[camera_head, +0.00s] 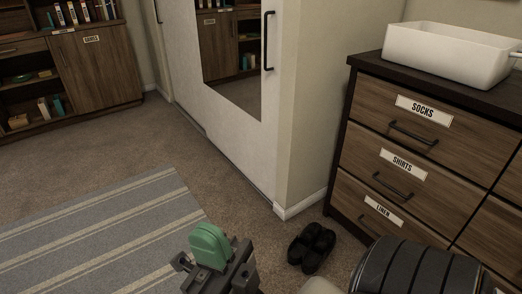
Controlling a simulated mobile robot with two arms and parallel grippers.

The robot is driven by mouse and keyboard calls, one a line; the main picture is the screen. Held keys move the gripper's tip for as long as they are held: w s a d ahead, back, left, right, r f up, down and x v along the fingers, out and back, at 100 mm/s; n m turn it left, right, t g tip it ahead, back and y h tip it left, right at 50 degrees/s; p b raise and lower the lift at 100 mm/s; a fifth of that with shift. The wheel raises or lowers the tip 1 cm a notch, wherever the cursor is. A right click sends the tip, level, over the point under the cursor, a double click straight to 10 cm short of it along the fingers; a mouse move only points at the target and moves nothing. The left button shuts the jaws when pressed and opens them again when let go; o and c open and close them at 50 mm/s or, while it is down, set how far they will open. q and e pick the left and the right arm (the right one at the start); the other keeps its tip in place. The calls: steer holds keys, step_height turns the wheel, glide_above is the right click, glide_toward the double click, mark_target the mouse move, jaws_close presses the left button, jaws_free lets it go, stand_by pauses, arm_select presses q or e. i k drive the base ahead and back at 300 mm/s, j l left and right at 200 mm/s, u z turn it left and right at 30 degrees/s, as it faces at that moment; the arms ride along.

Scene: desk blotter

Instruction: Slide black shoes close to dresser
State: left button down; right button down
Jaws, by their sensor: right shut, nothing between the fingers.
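The black shoes (311,247) sit together as a pair on the carpet at the lower middle right. They are close in front of the left end of the wooden dresser (388,182), with a small strip of carpet between. The dresser has drawers labelled socks, shirts and linen. My right gripper (212,264) is at the bottom, left of the shoes and apart from them. It is shut and holds nothing. A green rounded piece shows at its fingers; I cannot tell whether it is part of the gripper. My left gripper is not in view.
A white wall corner with baseboard (301,205) stands just behind the shoes. A white sliding door with a mirror (235,92) is further left. A striped rug (110,235) lies at lower left. A white bin (447,52) stands on the dresser. Carpet between rug and wall is clear.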

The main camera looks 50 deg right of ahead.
mark_target(314, 244)
steer(key=i+j, duration=0.35)
steer(key=i, duration=0.15)
steer(key=i+j, duration=0.35)
steer(key=i+l+z, duration=0.15)
steer(key=i+z, duration=0.15)
steer(key=z, duration=0.15)
steer(key=i+z, duration=0.6)
steer(key=z, duration=0.25)
steer(key=i+j+z, duration=0.2)
steer(key=z, duration=0.2)
steer(key=i+j+z, duration=0.3)
steer(key=z, duration=0.15)
steer(key=i+z, duration=0.3)
steer(key=z, duration=0.15)
steer(key=i+z, duration=0.25)
steer(key=z, duration=0.25)
steer(key=i+j+z, duration=0.25)
steer(key=z, duration=0.2)
steer(key=i+j+z, duration=0.2)
steer(key=z, duration=0.3)
steer(key=j, duration=0.1)
